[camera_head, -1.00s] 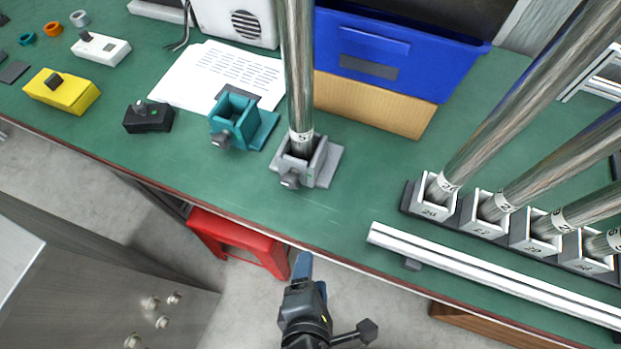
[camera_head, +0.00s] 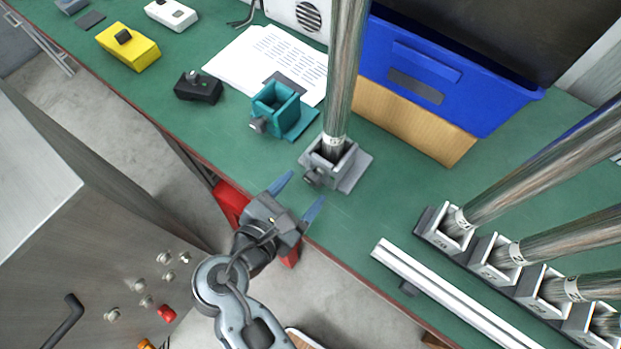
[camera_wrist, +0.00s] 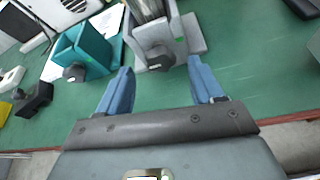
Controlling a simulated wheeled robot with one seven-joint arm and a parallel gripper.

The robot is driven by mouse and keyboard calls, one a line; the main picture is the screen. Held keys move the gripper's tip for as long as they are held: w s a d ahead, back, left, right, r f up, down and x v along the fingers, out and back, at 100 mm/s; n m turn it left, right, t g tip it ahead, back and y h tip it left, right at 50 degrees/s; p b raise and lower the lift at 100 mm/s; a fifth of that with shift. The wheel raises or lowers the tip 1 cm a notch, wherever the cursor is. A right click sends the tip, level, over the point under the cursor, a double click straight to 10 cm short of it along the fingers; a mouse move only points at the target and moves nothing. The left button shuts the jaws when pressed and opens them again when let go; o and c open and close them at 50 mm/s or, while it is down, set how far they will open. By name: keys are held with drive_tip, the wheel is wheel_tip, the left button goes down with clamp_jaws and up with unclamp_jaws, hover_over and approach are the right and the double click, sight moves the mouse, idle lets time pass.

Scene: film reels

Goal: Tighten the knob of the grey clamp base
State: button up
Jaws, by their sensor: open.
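The grey clamp base (camera_head: 348,171) stands on the green bench with a tall metal tube (camera_head: 343,80) upright in it. Its dark knob (camera_head: 312,177) sticks out on the side toward my gripper. My gripper (camera_head: 298,190) is open and empty at the bench's front edge, its blue fingers pointing at the knob but short of it. In the wrist view the grey clamp base (camera_wrist: 192,38) is at the top, and its knob (camera_wrist: 160,58) lies ahead, between the lines of the two fingers (camera_wrist: 160,80). A gap shows between fingertips and knob.
A teal clamp base (camera_head: 273,107) with its own knob stands just left of the grey one. A row of white sockets with tubes (camera_head: 492,261) and a white rail (camera_head: 445,290) lie right. A blue bin (camera_head: 440,75) is behind. A red stool (camera_head: 230,203) is below the edge.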

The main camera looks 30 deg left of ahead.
sight(311, 182)
drive_tip(key=shift+x, duration=1.75)
drive_tip(key=c, duration=1.1)
